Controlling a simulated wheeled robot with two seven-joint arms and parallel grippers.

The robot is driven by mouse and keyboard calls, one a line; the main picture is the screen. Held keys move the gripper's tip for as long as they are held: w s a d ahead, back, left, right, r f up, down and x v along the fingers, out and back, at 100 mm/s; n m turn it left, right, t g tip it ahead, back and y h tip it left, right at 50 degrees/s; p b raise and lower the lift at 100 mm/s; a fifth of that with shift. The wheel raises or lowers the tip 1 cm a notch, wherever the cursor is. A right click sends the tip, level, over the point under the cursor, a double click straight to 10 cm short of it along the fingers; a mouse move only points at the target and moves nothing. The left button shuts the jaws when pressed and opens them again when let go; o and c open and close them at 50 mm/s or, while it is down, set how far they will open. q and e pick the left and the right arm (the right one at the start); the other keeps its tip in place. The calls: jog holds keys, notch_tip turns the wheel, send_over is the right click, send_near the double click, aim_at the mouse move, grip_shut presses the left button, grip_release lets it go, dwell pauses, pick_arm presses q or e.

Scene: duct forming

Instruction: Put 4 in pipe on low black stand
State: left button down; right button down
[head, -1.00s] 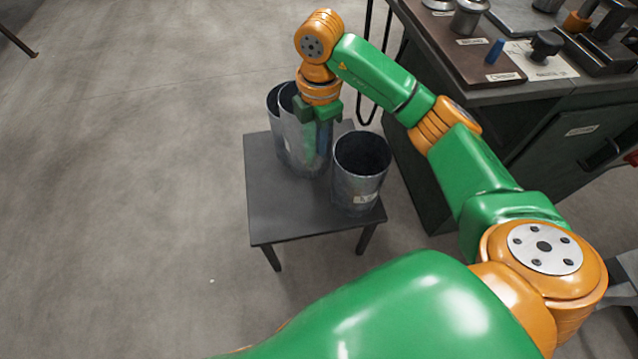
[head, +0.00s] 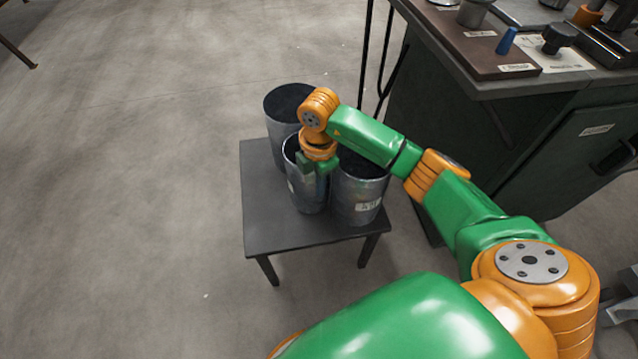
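The low black stand (head: 262,226) is a small dark square table left of centre. Three grey metal pipes are on or over it. One pipe (head: 279,128) is at the back left and one labelled pipe (head: 352,205) is at the right; the label is too small to read surely. The front-left pipe (head: 305,198) is upright, its base at or very near the stand top. My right gripper (head: 316,168) is at this pipe's rim and looks shut on its wall; my wrist hides part of the rim and the finger contact. My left gripper is out of view.
A dark green workbench (head: 540,135) stands at the right, with a brown board (head: 470,52), a blue peg (head: 506,41) and dark tools on it. Black hoses hang by its left edge. The floor left of the stand is clear.

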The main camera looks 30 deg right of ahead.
jog(key=shift+f, duration=0.1)
jog(key=c, duration=1.1)
grip_release()
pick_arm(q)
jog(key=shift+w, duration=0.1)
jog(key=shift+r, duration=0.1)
